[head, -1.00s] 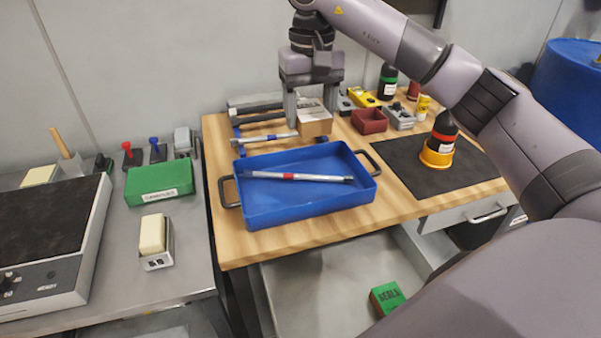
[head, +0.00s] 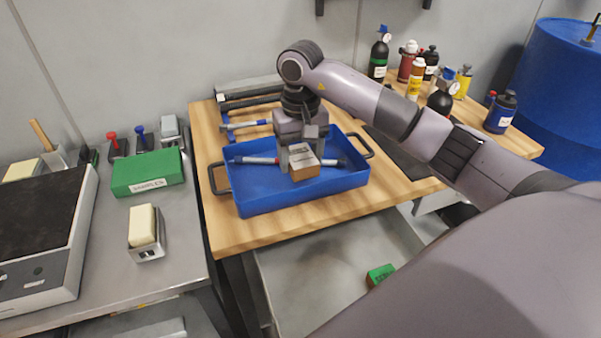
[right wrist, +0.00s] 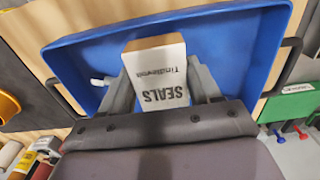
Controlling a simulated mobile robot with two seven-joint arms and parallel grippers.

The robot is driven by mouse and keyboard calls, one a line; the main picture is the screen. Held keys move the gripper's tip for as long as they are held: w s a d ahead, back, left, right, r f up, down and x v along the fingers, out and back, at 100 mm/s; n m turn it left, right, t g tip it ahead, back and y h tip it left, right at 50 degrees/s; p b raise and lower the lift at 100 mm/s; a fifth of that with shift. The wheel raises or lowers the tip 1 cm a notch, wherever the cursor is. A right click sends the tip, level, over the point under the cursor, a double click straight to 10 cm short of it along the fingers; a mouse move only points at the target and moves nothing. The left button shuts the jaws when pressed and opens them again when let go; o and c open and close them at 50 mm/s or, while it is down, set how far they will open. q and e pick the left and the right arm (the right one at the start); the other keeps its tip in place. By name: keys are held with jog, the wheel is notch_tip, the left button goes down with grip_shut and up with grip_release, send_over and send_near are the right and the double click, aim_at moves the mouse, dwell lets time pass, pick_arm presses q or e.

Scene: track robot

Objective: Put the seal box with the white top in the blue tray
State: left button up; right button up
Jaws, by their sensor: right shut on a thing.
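The seal box with the white top (head: 304,168) is a small brown carton. My right gripper (head: 297,158) is shut on it and holds it over the blue tray (head: 262,200). In the right wrist view the box (right wrist: 155,75), its white top marked SEALS, sits between the two fingers (right wrist: 160,88), with the blue tray (right wrist: 75,60) beneath. I cannot tell whether the box touches the tray floor. A white and dark pen-like tool (head: 258,160) lies in the tray, partly hidden behind the gripper and box. My left gripper is not in view.
A green-topped box (head: 380,274) lies low, below the table. Several bottles (head: 415,75) stand at the back right. Another tool (head: 245,126) lies behind the tray. A green case (head: 148,175) and a grey device (head: 40,235) are on the left bench.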

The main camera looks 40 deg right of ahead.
aim_at(301, 174)
jog(key=shift+f, duration=2.4)
jog(key=shift+f, duration=0.1)
jog(key=shift+f, duration=0.15)
jog(key=o, duration=1.1)
jog(key=shift+c, duration=0.2)
notch_tip(301, 174, up, 12)
jog(key=shift+r, duration=0.25)
